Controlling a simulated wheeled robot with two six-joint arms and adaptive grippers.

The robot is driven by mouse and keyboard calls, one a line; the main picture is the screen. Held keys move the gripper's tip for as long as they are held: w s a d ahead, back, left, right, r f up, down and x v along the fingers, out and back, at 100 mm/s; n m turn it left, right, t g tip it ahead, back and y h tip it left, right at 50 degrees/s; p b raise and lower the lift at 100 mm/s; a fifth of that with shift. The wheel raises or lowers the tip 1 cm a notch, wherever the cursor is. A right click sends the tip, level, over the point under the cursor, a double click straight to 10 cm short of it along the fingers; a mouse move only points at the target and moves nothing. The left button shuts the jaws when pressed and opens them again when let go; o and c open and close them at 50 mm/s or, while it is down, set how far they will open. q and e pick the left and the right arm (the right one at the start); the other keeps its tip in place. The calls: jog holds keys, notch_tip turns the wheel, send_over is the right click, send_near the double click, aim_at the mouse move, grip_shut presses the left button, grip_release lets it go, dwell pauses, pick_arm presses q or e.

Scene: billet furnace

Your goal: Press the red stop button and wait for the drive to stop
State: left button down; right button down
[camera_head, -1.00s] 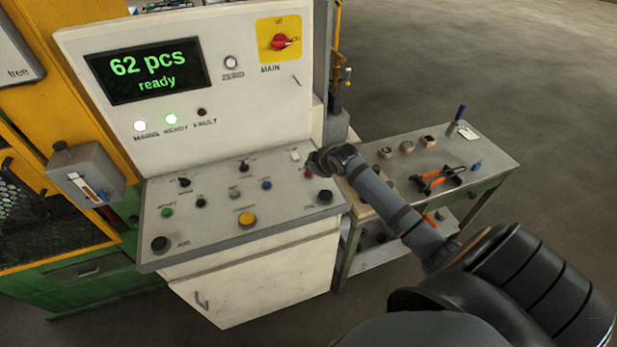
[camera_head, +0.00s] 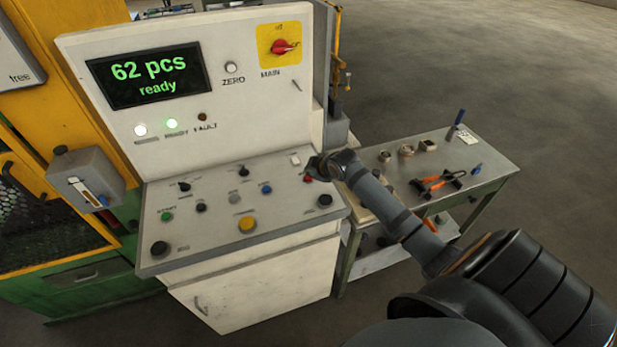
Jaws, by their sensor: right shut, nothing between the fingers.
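The red stop button (camera_head: 308,179) is a small red cap at the right end of the control panel (camera_head: 215,222). My right arm reaches in from the lower right, and my right gripper (camera_head: 313,167) is shut and empty just above and beside the button. I cannot tell whether it touches the button. The display (camera_head: 150,77) reads "62 pcs ready" in green. My left gripper is not in view.
A green start button (camera_head: 167,216), a yellow button (camera_head: 247,224) and black knobs share the panel. A red main switch (camera_head: 282,46) sits on a yellow plate above. A side table (camera_head: 455,160) with tools stands at the right. Open floor lies beyond.

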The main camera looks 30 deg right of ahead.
aim_at(310, 179)
jog(key=shift+f, duration=0.15)
jog(key=shift+f, duration=0.3)
jog(key=shift+f, duration=0.45)
dwell(1.0)
jog(key=shift+r+p, duration=0.7)
jog(key=shift+r, duration=0.2)
notch_tip(310, 179, up, 5)
jog(key=p, duration=0.5)
jog(key=shift+r, duration=0.1)
